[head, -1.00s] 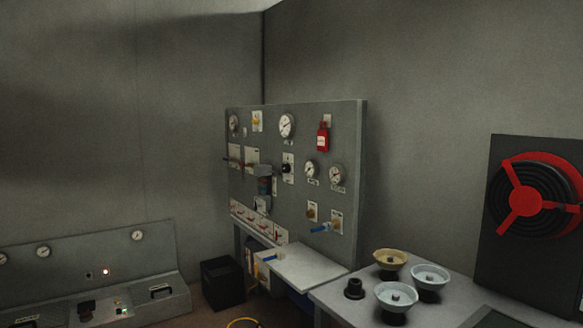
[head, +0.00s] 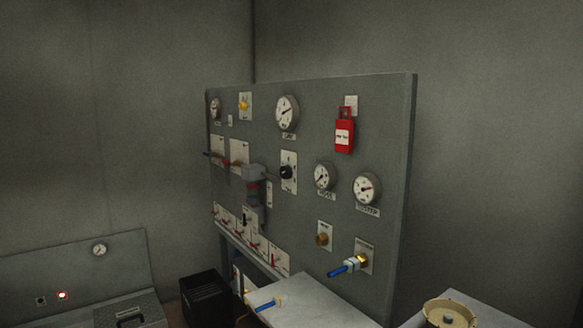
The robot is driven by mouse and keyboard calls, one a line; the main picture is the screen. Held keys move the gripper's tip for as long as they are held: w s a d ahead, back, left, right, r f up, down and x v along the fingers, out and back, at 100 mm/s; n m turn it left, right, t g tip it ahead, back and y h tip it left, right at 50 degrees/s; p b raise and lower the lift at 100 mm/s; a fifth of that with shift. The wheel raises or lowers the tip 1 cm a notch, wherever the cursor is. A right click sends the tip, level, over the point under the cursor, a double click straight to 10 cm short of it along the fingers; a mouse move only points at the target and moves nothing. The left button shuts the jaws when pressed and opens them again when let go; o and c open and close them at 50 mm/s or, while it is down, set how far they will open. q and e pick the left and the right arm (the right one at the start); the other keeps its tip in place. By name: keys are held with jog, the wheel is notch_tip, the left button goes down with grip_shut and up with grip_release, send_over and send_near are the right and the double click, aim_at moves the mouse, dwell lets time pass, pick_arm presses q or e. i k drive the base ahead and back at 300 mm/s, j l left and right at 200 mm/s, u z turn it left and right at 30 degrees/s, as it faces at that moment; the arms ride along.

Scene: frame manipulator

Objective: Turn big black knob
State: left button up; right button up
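A big black knob (head: 287,172) sits on a pale plate near the middle of the upright grey panel (head: 385,150) in the head view. The panel stands at an angle to me, some distance off. The knob is small in the picture, and its pointer direction cannot be made out. Neither of my grippers shows in the view, and nothing touches the knob.
Gauges (head: 367,188), a red tag (head: 344,135) and a blue-handled valve (head: 347,267) are on the panel. A light table (head: 310,300) juts out below it. A black box (head: 205,299) stands left; a tan bowl (head: 449,313) is at lower right.

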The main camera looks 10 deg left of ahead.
aim_at(285, 172)
jog(key=i+j+z, duration=0.1)
jog(key=i+j, duration=0.2)
jog(key=i, duration=0.2)
jog(key=i+j+z, duration=0.1)
jog(key=i+j, duration=0.2)
jog(key=i, duration=0.2)
